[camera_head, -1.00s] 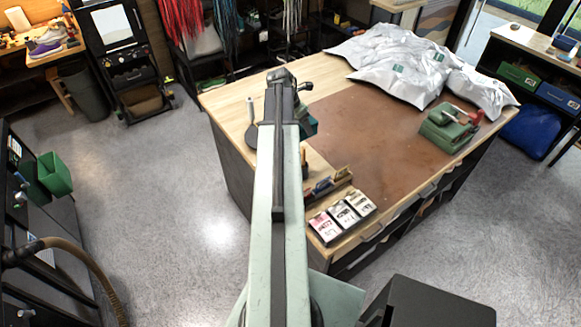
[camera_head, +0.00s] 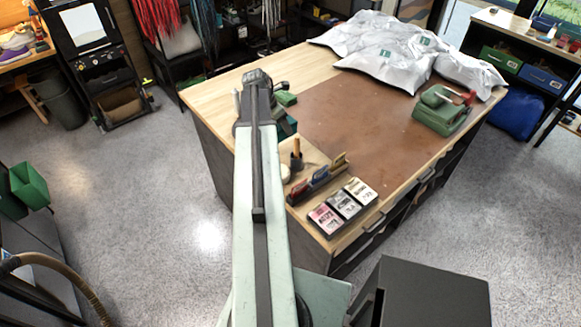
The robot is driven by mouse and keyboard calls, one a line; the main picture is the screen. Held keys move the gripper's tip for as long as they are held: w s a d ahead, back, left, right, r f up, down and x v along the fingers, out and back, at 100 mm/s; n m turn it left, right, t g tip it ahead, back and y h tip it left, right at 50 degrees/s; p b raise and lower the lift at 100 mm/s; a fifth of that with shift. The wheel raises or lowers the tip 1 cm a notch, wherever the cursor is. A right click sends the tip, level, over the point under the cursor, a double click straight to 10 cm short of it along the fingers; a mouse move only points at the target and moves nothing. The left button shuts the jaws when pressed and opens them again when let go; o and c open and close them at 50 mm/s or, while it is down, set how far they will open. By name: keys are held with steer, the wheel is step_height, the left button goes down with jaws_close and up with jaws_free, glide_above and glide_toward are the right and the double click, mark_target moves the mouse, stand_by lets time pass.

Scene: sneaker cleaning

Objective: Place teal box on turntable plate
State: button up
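My gripper (camera_head: 257,78) is at the far end of my pale green arm, over the left part of the workbench; its fingers are too small and hidden to tell whether they are open or shut. A dark teal block (camera_head: 289,126) shows partly behind the right side of my arm, perhaps the teal box. A small green item (camera_head: 287,99) lies beyond it, right of my gripper. A grey rounded thing (camera_head: 237,127) peeks out left of my arm on the bench; I cannot tell whether it is the turntable plate.
The workbench (camera_head: 205,92) has a brown mat (camera_head: 360,125). On it are silvery bags (camera_head: 395,50), a green device with a red handle (camera_head: 440,112), a brush holder (camera_head: 318,185) and small labelled boxes (camera_head: 342,207).

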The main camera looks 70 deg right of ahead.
step_height(320, 180, down, 10)
steer(key=b, duration=1)
steer(key=shift+f, duration=0.2)
steer(key=shift+r, duration=0.2)
steer(key=shift+f, duration=0.15)
steer(key=o, duration=1.8)
steer(key=shift+r+p, duration=0.3)
steer(key=shift+r, duration=0.05)
steer(key=p+v, duration=1.1)
steer(key=shift+w+a+r, duration=0.1)
steer(key=shift+a+r, duration=0.05)
steer(key=shift+r, duration=0.2)
steer(key=shift+f, duration=0.1)
